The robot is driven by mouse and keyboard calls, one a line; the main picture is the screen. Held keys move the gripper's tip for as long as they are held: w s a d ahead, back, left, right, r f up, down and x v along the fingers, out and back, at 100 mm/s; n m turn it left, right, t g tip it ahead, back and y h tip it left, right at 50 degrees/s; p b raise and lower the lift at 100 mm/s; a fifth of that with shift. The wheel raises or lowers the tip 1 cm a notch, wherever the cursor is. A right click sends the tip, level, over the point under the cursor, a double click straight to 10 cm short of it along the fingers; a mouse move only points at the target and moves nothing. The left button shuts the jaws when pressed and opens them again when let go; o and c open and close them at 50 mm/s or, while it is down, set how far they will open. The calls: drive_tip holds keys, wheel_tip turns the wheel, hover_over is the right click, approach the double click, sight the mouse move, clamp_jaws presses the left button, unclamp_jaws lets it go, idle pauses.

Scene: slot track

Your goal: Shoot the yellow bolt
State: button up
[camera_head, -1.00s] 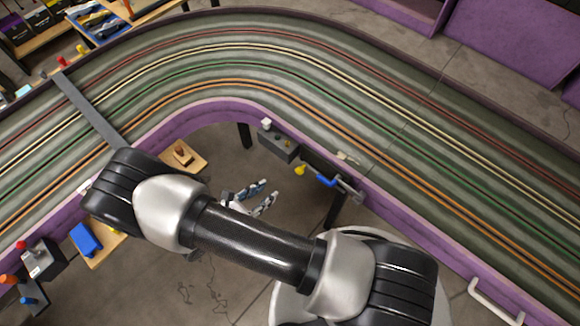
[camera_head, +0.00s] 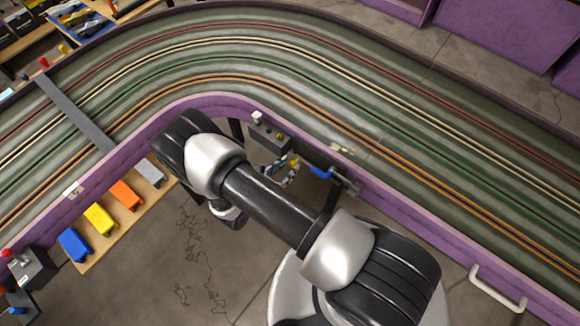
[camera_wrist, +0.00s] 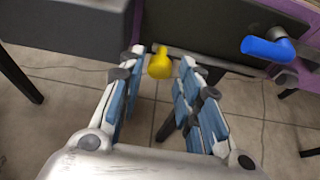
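The yellow bolt shows as a small yellow knob (camera_head: 294,160) under the inner wall of the track, beside a grey button box. In the wrist view the yellow knob (camera_wrist: 160,66) lies between my fingertips, with a gap on each side. My gripper (camera_head: 284,173) is under the track's inner edge and partly hidden by my arm in the head view. In the wrist view my gripper (camera_wrist: 162,60) is open, its blue-padded fingers on both sides of the knob. I cannot tell how deep the knob sits between them.
A blue-handled bolt (camera_head: 321,172) is to the right of the knob, also in the wrist view (camera_wrist: 268,48). The grey button box (camera_head: 268,134) is to the left. Blue, yellow, orange and grey cars stand on a wooden shelf (camera_head: 112,240). The purple track wall (camera_head: 400,204) borders the space.

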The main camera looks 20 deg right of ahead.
drive_tip(key=shift+x, duration=1.25)
drive_tip(key=shift+c, duration=0.3)
clamp_jaws()
